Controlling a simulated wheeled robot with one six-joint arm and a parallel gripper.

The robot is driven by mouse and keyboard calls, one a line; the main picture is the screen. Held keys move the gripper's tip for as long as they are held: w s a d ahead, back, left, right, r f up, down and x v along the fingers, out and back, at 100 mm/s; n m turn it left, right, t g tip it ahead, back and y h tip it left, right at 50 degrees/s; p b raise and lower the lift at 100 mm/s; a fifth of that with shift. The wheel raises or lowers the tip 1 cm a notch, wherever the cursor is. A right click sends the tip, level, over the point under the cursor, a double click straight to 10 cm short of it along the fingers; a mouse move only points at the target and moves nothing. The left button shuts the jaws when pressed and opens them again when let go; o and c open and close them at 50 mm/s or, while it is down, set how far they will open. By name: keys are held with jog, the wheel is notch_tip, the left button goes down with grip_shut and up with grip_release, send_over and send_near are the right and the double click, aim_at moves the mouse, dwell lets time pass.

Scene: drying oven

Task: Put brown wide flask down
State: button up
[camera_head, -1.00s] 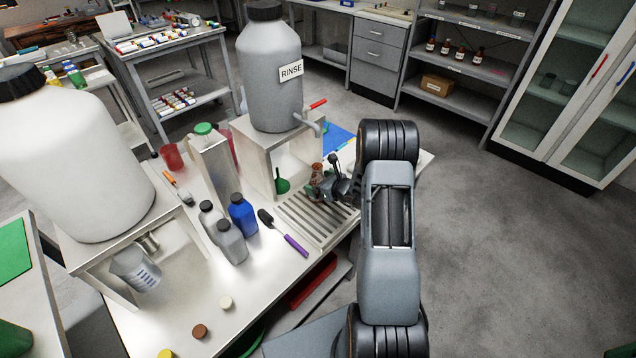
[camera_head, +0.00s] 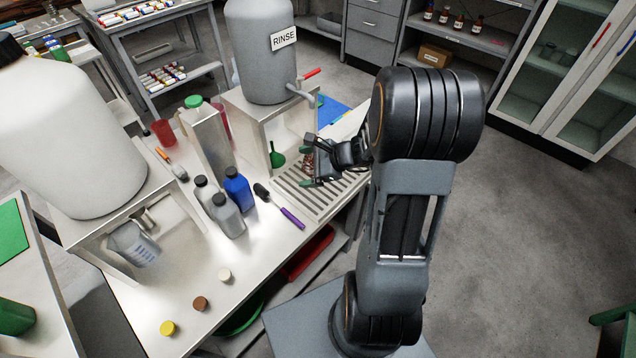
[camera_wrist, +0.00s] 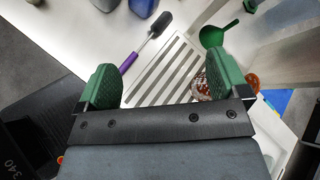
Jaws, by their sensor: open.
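In the head view, the flask (camera_head: 307,160) is a small reddish-brown patch beside my gripper (camera_head: 318,168), at the back of the drain rack (camera_head: 300,197). I cannot tell from these views whether the finger touches it.
The grey RINSE tank (camera_head: 262,60) stands on its metal stand behind the rack. A green funnel (camera_head: 277,157) is close by. A purple-handled brush (camera_head: 288,215), a blue bottle (camera_head: 238,190) and grey bottles (camera_head: 226,215) are left of the rack. The rack's front slots look clear.

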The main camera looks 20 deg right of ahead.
jog(key=s+a+r+n+g+h, duration=0.2)
jog(key=s+r+n+h, duration=0.2)
jog(key=s+n, duration=0.3)
jog(key=s+a+r+n+g+h, duration=0.1)
jog(key=s+r+n+h, duration=0.3)
jog(key=n, duration=0.9)
jog(key=s+a+r, duration=0.1)
jog(key=s, duration=0.2)
jog(key=shift+s+a+n+g+h, duration=0.15)
jog(key=shift+s+n+g+h, duration=0.15)
jog(key=shift+s+g+h, duration=0.1)
jog(key=shift+r, duration=0.1)
jog(key=shift+r+p, duration=0.65)
jog(key=shift+r, duration=0.2)
jog(key=shift+c, duration=0.3)
